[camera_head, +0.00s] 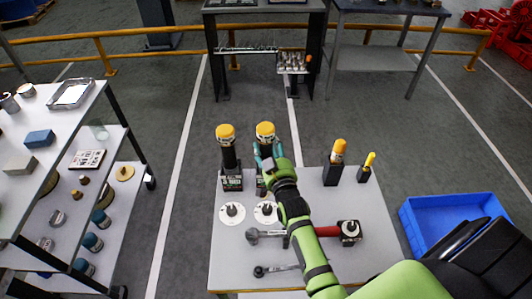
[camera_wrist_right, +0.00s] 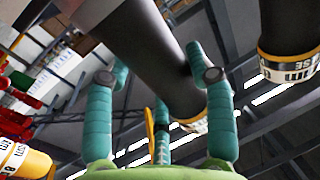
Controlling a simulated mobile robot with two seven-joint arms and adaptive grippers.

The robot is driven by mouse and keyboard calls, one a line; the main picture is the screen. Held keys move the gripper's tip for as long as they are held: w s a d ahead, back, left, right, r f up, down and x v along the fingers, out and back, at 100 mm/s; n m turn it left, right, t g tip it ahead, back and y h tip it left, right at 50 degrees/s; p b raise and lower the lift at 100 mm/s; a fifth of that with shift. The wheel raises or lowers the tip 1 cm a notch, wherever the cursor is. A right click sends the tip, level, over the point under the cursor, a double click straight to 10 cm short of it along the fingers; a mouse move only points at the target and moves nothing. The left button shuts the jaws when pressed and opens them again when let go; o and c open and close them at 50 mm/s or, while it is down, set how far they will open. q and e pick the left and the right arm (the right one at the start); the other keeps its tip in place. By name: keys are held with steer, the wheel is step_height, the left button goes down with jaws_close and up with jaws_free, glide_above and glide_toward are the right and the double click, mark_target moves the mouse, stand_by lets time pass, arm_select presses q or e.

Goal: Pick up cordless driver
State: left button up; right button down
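Two upright tools with yellow tops and black bodies stand in dark bases at the table's back left; they look like cordless drivers. One is the left tool (camera_head: 229,157); the other is the right tool (camera_head: 265,130). My right gripper (camera_head: 266,150) is at the right tool, and its teal fingers overlap the black body. In the right wrist view, the gripper (camera_wrist_right: 160,75) has its fingers spread, with a thick black cylinder (camera_wrist_right: 150,45) passing between and beyond them. A gap shows at the left finger; contact at the right finger is unclear. My left gripper is not in view.
A blue crate (camera_head: 425,240) lies right. A shelf rack (camera_head: 80,125) stands left.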

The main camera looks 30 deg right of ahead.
steer(key=shift+r, duration=0.1)
steer(key=shift+w+r, duration=0.1)
steer(key=shift+r, duration=0.2)
step_height(320, 180, up, 18)
steer(key=shift+f+b, duration=0.25)
steer(key=shift+b, duration=0.05)
